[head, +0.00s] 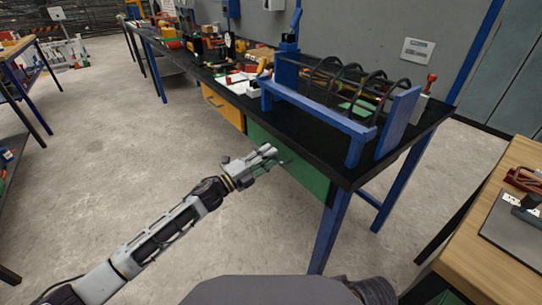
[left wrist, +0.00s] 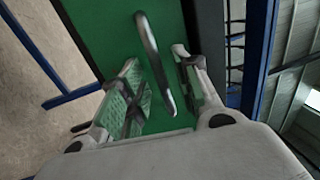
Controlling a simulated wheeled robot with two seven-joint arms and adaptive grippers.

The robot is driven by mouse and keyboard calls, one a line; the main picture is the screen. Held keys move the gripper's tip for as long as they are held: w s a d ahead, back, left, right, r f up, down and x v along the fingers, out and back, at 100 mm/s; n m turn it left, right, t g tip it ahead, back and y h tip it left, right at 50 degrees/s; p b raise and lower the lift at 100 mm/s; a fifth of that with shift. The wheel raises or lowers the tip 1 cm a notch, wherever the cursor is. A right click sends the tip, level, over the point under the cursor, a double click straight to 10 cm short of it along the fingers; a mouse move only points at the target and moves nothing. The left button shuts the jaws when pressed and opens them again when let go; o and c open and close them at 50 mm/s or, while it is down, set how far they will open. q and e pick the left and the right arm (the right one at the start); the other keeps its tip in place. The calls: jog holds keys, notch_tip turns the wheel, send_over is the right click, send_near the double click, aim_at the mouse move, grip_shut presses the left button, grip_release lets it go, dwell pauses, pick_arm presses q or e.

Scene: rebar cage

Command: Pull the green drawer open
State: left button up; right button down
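The green drawer (head: 308,178) sits under the black bench top, right of an orange drawer, and its front looks flush and shut. My left gripper (head: 270,154) is right in front of the drawer's left half in the head view. In the left wrist view the green drawer front (left wrist: 95,25) fills the middle, with a curved metal handle (left wrist: 152,55) on it. The open fingers of my left gripper (left wrist: 157,60) stand on either side of the handle, with gaps visible. The handle is mostly hidden by the gripper in the head view. My right gripper is not in view.
The black workbench (head: 320,135) carries a blue frame (head: 320,112) with dark rebar hoops, plus tools and small parts further left. A blue bench leg (head: 331,230) stands right of the drawer. A wooden table (head: 490,240) is at the right. The floor left of my arm is clear.

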pick_arm(q)
jog(key=shift+w+d+r, duration=0.2)
jog(key=shift+w+d, duration=0.2)
jog(key=shift+d, duration=0.15)
grip_shut()
